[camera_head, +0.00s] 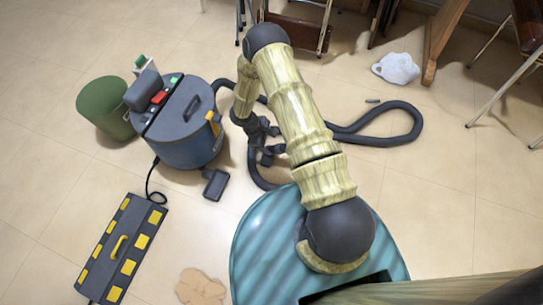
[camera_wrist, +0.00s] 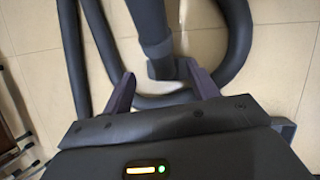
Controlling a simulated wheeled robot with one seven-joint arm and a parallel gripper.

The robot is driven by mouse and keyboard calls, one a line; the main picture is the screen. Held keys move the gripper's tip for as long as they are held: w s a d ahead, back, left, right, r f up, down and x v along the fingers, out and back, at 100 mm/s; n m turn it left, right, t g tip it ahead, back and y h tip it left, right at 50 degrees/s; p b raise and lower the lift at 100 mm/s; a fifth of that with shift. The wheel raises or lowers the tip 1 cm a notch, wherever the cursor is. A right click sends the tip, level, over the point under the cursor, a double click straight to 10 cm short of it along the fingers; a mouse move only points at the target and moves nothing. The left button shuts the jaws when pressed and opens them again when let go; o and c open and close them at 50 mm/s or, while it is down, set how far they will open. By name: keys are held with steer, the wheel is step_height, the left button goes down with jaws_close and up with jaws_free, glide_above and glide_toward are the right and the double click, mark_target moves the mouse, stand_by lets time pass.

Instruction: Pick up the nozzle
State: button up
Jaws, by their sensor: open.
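My gripper (camera_head: 268,150) is low over the floor beside the blue-grey vacuum cleaner. In the wrist view my gripper (camera_wrist: 157,70) is open, with its two purple-grey fingers apart. A dark straight tube with a blocky end (camera_wrist: 152,35), which looks like the nozzle, reaches down from the top edge to between the fingertips. I cannot tell whether either finger touches it. In the head view my arm and gripper hide this spot. A small dark block (camera_head: 215,185) lies on the floor in front of the vacuum; I cannot tell what it is.
The vacuum (camera_head: 185,135) stands left of my gripper, with its dark hose (camera_head: 375,138) looping over the floor to the right. A green bin (camera_head: 103,108), a dark yellow-marked case (camera_head: 120,250) and a white object (camera_head: 396,68) also lie around. Chair legs stand at upper right.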

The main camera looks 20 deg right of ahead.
mark_target(272, 148)
steer(key=shift+b+x, duration=0.4)
steer(key=shift+x, duration=0.9)
steer(key=b+x, duration=0.4)
steer(key=x, duration=0.1)
steer(key=shift+a+f, duration=0.25)
steer(key=shift+f, duration=0.05)
steer(key=shift+r, duration=0.1)
steer(key=c, duration=1.2)
step_height(272, 148, up, 10)
steer(key=p, duration=0.6)
